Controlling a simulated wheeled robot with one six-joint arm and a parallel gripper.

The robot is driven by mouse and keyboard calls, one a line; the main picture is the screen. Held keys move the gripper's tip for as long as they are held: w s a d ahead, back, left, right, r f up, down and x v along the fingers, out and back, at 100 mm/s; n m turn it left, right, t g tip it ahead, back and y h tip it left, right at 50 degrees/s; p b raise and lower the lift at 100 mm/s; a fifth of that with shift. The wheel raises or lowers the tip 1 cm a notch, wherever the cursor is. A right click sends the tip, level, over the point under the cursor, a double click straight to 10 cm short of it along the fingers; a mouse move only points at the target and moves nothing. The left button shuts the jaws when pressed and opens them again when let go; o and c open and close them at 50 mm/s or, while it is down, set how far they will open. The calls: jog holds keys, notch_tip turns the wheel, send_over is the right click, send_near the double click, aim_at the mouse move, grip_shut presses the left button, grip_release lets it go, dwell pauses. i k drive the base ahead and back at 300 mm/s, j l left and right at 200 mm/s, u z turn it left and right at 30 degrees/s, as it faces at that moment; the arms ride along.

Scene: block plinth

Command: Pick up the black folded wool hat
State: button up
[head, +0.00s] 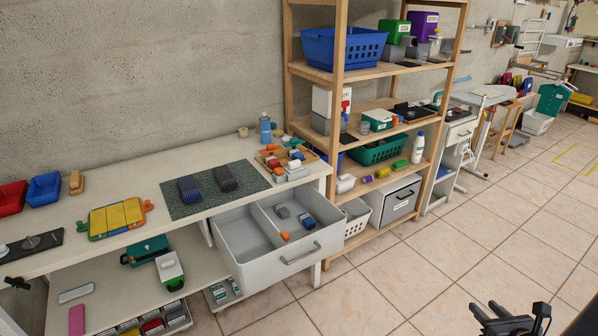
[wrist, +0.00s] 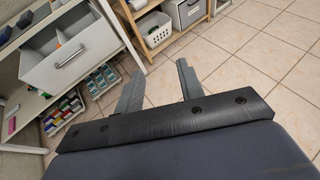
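Two dark, ribbed, folded pieces lie side by side on a dark grey-green mat (head: 205,207) on the white bench. The right one (head: 225,178) looks black and is most like the folded wool hat. The left one (head: 189,189) looks dark navy; their exact colours are hard to tell at this size. My gripper (head: 510,314) is at the bottom right over the floor, far from the mat. In the wrist view my gripper (wrist: 159,84) has its two fingers apart with only floor tiles between them.
A grey drawer (head: 285,253) stands pulled out below the bench's right end. A tray of small blocks (head: 287,165) sits right of the mat, an orange-yellow board (head: 115,218) left. A wooden shelf (head: 338,110) stands right of the bench. Tiled floor in front is free.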

aim_at(227, 182)
jog(key=i+j+u, duration=0.3)
jog(key=i+j, duration=0.25)
jog(key=j, duration=0.15)
jog(key=i+j+u, duration=0.3)
jog(key=i+j, duration=0.25)
jog(key=i+j+u, duration=0.3)
jog(key=i, duration=0.45)
jog(key=j, duration=0.1)
